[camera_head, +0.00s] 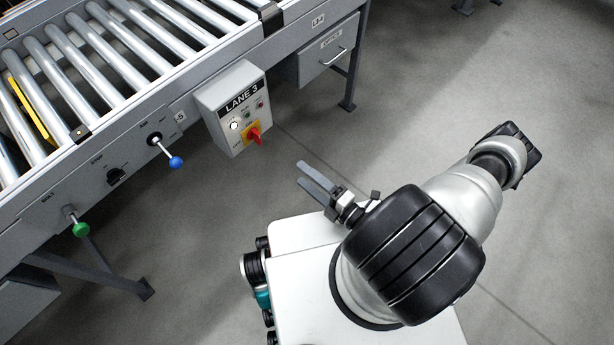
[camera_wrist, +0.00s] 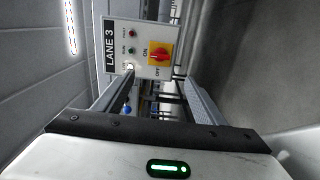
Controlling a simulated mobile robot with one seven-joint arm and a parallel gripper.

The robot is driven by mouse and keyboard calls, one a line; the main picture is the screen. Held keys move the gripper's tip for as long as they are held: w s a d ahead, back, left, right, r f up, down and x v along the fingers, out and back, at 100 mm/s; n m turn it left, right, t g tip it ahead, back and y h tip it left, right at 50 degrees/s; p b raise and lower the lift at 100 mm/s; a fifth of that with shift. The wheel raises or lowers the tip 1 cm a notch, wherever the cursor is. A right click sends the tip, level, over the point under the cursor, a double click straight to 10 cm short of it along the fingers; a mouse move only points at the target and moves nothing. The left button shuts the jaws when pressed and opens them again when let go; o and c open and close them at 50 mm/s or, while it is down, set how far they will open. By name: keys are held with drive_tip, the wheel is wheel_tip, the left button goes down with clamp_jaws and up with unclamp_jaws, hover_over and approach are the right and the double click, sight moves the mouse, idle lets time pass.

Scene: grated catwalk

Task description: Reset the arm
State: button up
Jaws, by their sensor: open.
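My gripper (camera_head: 304,174) is open, with two grey fingers apart and nothing between them. In the head view it is right of and below the grey LANE 3 control box (camera_head: 236,108), with floor showing between them. The wrist view shows the fingers (camera_wrist: 158,78) pointing toward the same box (camera_wrist: 141,49), which looks turned sideways. My arm is folded above my white base. The box carries a red rotary switch (camera_head: 254,134) on a yellow plate, marked ON and OFF in the wrist view (camera_wrist: 158,55). I cannot tell its exact setting.
A roller conveyor (camera_head: 110,60) fills the upper left. Its side rail has a blue-knobbed lever (camera_head: 175,162), a green knob (camera_head: 81,229) and a black dial (camera_head: 116,176). A grey drawer (camera_head: 326,50) hangs beneath it. The concrete floor (camera_head: 440,90) at right is clear.

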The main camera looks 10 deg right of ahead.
idle(0.4)
wheel_tip(320, 180, up, 23)
drive_tip(key=s+n+g+y+p, duration=0.1)
drive_tip(key=n+g+y, duration=0.3)
drive_tip(key=n+g, duration=1.5)
drive_tip(key=s+r+n+t+h, duration=0.2)
drive_tip(key=s+r+n+h, duration=0.35)
drive_tip(key=r+n, duration=0.45)
drive_tip(key=s+r+n+t+h, duration=0.35)
drive_tip(key=r+n+h, duration=0.35)
drive_tip(key=n, duration=0.5)
drive_tip(key=d+r+n+t+p, duration=0.1)
drive_tip(key=r+n+p, duration=0.1)
drive_tip(key=r+p, duration=0.5)
drive_tip(key=w+d+r+n+t+h+p, duration=0.1)
drive_tip(key=r+n+p, duration=0.1)
drive_tip(key=r+p, duration=0.5)
drive_tip(key=w+d+r+n+t+p, duration=0.1)
drive_tip(key=r+n+t+p, duration=0.1)
drive_tip(key=r+p, duration=0.6)
wheel_tip(320, 180, up, 8)
drive_tip(key=shift+w+d+f, duration=0.2)
drive_tip(key=shift+w+d, duration=0.05)
drive_tip(key=shift+d, duration=0.15)
drive_tip(key=shift+h, duration=0.25)
